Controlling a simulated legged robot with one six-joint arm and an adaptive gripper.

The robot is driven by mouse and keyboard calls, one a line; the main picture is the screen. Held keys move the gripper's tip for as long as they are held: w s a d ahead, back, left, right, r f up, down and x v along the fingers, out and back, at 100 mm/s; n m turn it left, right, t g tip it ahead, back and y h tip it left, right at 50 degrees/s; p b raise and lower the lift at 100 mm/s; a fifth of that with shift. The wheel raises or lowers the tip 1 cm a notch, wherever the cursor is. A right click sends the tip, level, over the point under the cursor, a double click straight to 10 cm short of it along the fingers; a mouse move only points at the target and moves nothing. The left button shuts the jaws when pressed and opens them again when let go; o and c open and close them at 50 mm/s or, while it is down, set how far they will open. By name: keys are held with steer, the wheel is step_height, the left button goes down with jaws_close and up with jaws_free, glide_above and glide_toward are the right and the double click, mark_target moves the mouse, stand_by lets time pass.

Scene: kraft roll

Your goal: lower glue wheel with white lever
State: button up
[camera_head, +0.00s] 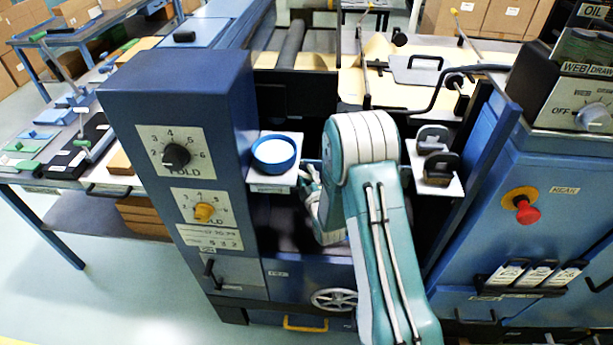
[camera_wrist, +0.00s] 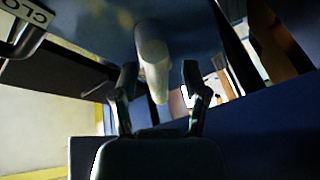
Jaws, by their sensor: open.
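In the wrist view, a pale, rounded bar that looks like the white lever (camera_wrist: 152,55) runs down from the top and narrows toward its lower end. My gripper (camera_wrist: 160,78) is open, with one dark finger on each side of the bar. I cannot tell whether either finger touches it. In the head view, my gripper (camera_head: 313,200) is partly hidden behind my teal and white arm, inside the blue machine. The lever is hidden there. I cannot make out the glue wheel in either view.
A blue round pot (camera_head: 274,152) with a pale top stands on a ledge left of my arm. Black parts (camera_head: 435,160) sit on a ledge to the right. The dial panel (camera_head: 175,155) stands at left, and a spoked handwheel (camera_head: 334,299) is low in front.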

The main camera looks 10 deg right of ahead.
mark_target(306, 180)
jaws_close()
steer(key=shift+f, duration=0.1)
steer(key=n, duration=0.1)
steer(key=n+g, duration=0.1)
steer(key=shift+a+f+n, duration=0.2)
steer(key=shift+f+n, duration=0.1)
steer(key=shift+s+d+f+n+g+h, duration=0.1)
steer(key=shift+f+n+g+h, duration=0.4)
steer(key=shift+n, duration=0.75)
steer(key=shift+d+f+n+g+h, duration=0.1)
steer(key=shift+f+n+g+h, duration=0.35)
steer(key=shift+n, duration=0.75)
steer(key=shift+s+f+n+g+h, duration=0.1)
steer(key=shift+f+n+g+h, duration=0.2)
steer(key=shift+n+g+h, duration=0.65)
steer(key=shift+n+t+y, duration=0.3)
steer(key=shift+n, duration=0.1)
